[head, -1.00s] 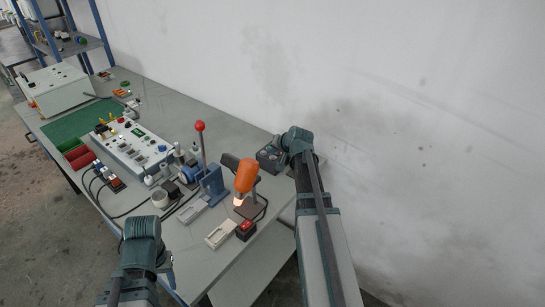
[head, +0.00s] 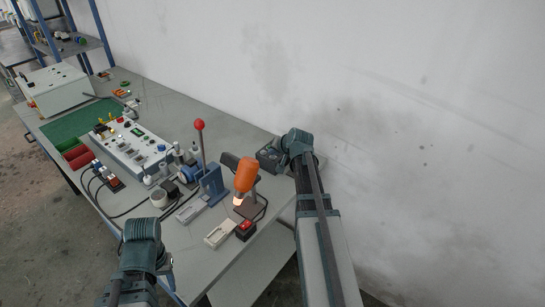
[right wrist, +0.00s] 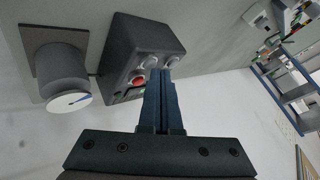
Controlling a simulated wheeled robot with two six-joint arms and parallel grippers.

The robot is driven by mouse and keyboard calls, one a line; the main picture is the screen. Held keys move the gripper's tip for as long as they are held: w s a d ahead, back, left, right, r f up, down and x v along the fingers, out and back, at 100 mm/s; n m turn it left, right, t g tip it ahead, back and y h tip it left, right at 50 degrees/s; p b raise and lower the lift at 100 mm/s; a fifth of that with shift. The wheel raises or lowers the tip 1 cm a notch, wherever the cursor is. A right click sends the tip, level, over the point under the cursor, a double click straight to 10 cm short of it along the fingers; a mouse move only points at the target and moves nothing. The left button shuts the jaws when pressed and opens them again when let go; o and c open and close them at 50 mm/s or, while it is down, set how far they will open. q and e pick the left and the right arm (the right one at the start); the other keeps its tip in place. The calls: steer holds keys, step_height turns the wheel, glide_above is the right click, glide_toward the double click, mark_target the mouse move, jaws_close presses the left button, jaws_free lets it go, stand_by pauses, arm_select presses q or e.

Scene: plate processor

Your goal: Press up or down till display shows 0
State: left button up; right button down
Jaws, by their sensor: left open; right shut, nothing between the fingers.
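A dark control box (right wrist: 137,50) shows in the right wrist view, with a red button (right wrist: 138,80), several grey round buttons (right wrist: 150,62) and a small greenish display (right wrist: 128,95) partly hidden by my fingers. No number can be read on it. My right gripper (right wrist: 160,74) is shut and empty, its fingertips at the button face beside the grey buttons; I cannot tell whether they touch. In the head view the box (head: 269,156) stands at the table's wall side, by my right wrist. My left gripper (head: 167,265) is open, low at the table's front edge, mostly hidden behind its wrist.
A grey cylinder with a white disc (right wrist: 68,101) stands beside the box. On the table (head: 190,120) are an orange-headed device (head: 246,175), a red-knobbed lever press (head: 200,150), a red switch box (head: 246,229) and a white panel (head: 135,146). The wall closes off the right.

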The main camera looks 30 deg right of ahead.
steer(key=shift+f, duration=0.3)
steer(key=shift+r, duration=0.15)
stand_by(0.4)
steer(key=shift+r+p, duration=0.65)
steer(key=shift+r, duration=0.1)
step_height(320, 180, up, 5)
steer(key=p, duration=0.5)
steer(key=shift+s+f, duration=0.1)
steer(key=shift+f, duration=0.05)
stand_by(0.6)
